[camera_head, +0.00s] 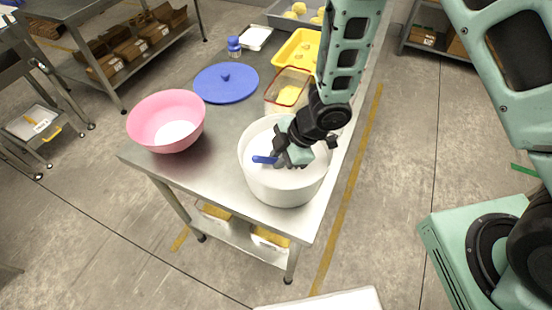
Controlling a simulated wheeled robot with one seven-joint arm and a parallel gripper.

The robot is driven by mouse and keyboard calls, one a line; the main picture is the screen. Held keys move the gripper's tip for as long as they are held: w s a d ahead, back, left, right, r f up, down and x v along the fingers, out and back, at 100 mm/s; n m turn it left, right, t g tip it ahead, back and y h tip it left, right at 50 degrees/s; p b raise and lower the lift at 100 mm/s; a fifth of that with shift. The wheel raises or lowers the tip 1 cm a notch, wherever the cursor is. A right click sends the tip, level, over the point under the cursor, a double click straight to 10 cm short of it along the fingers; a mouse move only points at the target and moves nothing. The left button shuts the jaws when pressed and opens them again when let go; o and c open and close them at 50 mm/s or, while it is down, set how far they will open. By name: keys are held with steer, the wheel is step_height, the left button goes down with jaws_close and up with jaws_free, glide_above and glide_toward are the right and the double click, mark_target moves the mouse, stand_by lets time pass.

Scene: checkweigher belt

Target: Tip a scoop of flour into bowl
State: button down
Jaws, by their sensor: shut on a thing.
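A pink bowl (150,115) stands on the left part of the steel table, with a white area at its bottom. A large white tub (283,190) stands near the table's front right corner. Its inside is pale, and I cannot tell the flour from the tub wall. My gripper (281,158) is over and partly inside the tub's mouth, shut on the scoop. The scoop's blue handle (264,159) sticks out to the left of the fingers. The rest of the scoop is hidden by my gripper.
A blue lid (226,83) lies behind the bowl. A clear container with a red rim (291,88) stands close behind the tub. A yellow tray (297,50), a blue-capped jar (234,47) and a small white tray (256,38) are farther back. Bare table (222,143) lies between bowl and tub.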

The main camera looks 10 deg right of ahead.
mark_target(276, 159)
stand_by(0.4)
step_height(276, 159, up, 12)
steer(key=p, duration=1.1)
stand_by(0.4)
steer(key=shift+a, duration=0.1)
stand_by(0.6)
